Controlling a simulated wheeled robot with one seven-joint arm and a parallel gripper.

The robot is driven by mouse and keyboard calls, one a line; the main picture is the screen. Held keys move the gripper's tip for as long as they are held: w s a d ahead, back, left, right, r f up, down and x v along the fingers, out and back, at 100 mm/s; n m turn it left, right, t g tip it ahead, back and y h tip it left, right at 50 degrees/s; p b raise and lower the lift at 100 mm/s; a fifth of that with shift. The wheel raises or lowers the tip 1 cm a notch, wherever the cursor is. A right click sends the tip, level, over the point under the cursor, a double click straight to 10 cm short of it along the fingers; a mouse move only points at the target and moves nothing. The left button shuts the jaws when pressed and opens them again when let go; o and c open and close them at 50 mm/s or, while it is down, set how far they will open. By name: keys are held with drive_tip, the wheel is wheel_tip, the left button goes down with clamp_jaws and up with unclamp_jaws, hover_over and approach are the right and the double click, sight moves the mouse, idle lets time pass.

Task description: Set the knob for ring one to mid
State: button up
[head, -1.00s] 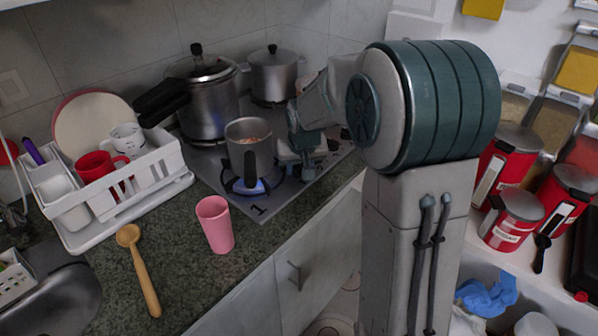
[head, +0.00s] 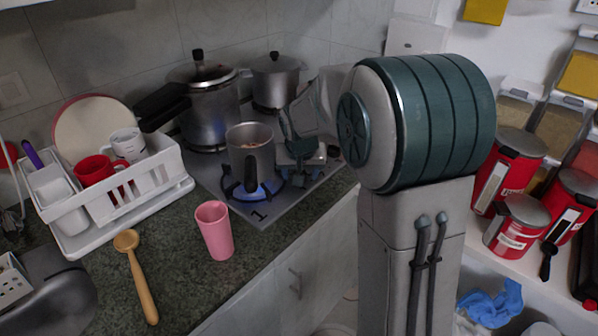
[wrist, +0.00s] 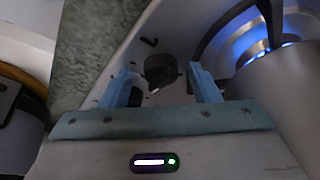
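A black knob (wrist: 162,70) sits on the light stove panel in the wrist view, between the two blue fingers of my gripper (wrist: 163,88). The fingers are apart, with visible space around the knob, so I see no grip on it. A dark mark beside the knob is too small to read surely. In the head view my gripper (head: 300,158) is over the stove, right of the front pot, and its fingertips are hard to make out. The front ring (head: 258,190) burns blue under the pot (head: 250,150), near the number 1 on the stove (head: 258,216). Its flame shows in the wrist view (wrist: 250,50).
A pressure cooker (head: 208,110) and another lidded pot (head: 275,82) stand at the back. A pink cup (head: 214,230) and wooden spoon (head: 140,275) are on the counter (head: 185,260). A white dish rack (head: 165,165) stands left, red canisters (head: 515,225) right.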

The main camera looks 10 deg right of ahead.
drive_tip(key=shift+s+r, duration=0.1)
drive_tip(key=shift+r, duration=0.5)
drive_tip(key=v, duration=1.2)
drive_tip(key=shift+s+r, duration=0.2)
drive_tip(key=shift+r, duration=0.1)
